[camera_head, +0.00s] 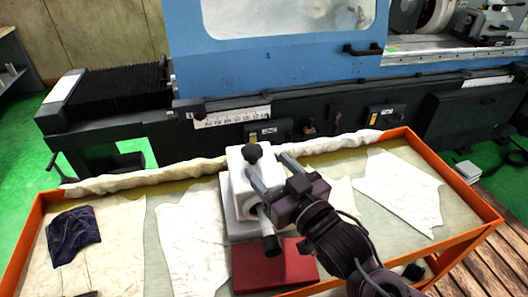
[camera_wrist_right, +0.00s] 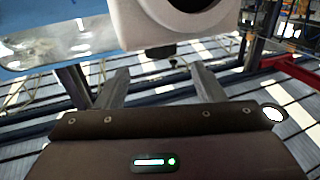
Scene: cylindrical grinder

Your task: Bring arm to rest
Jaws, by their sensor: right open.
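My right arm (camera_head: 345,245) reaches in from the lower right. My right gripper (camera_head: 268,168) is open, with its two grey fingers apart, beside the upper part of a white block-shaped device (camera_head: 238,180) with a black knob. In the right wrist view the gripper (camera_wrist_right: 160,85) has nothing between its fingertips. The white device (camera_wrist_right: 135,25) is just beyond them, with a dark round opening. Whether a finger touches it I cannot tell. My left gripper is not in view.
The device stands near a red block (camera_head: 272,265) in an orange-rimmed tray table (camera_head: 455,247) lined with white cloths. A dark blue cloth (camera_head: 73,231) lies at left. The blue grinder (camera_head: 270,60) stands behind. The cloth-covered right side of the table is mostly clear.

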